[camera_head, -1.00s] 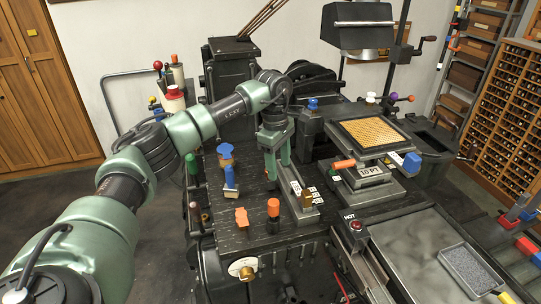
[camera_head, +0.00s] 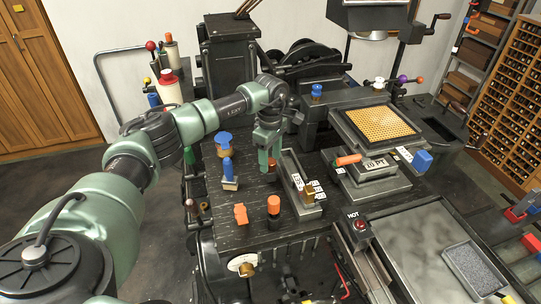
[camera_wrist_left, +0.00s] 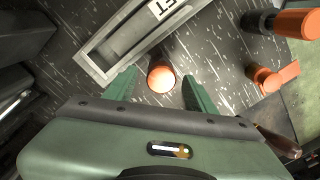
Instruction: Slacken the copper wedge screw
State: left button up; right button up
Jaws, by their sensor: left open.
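A short copper-coloured cylinder (camera_wrist_left: 161,76) shows in the left wrist view, between and just beyond my left fingertips; it looks like the copper wedge screw. In the head view only a small orange patch of it (camera_head: 271,164) shows beside my fingers. My left gripper (camera_wrist_left: 160,84) is open, with one green finger on each side of the cylinder and nothing clamped. In the head view my left gripper (camera_head: 267,163) points down over the dark bench, just left of the long grey tray. My right gripper is not in view.
The long grey tray (camera_wrist_left: 95,62) with white labelled pieces lies close by. An orange-handled tool (camera_head: 273,205), an orange piece (camera_head: 240,213) and blue-topped tools (camera_head: 228,172) stand around the gripper. A grey block with a honeycomb top (camera_head: 378,127) stands to the right.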

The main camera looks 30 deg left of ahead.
pick_arm(q)
jog(key=shift+s+d, duration=0.1)
jog(key=shift+c, duration=0.8)
jog(key=c, duration=1)
grip_shut()
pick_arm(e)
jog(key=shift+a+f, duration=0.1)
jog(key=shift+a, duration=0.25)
pick_arm(q)
jog(key=shift+n, duration=0.4)
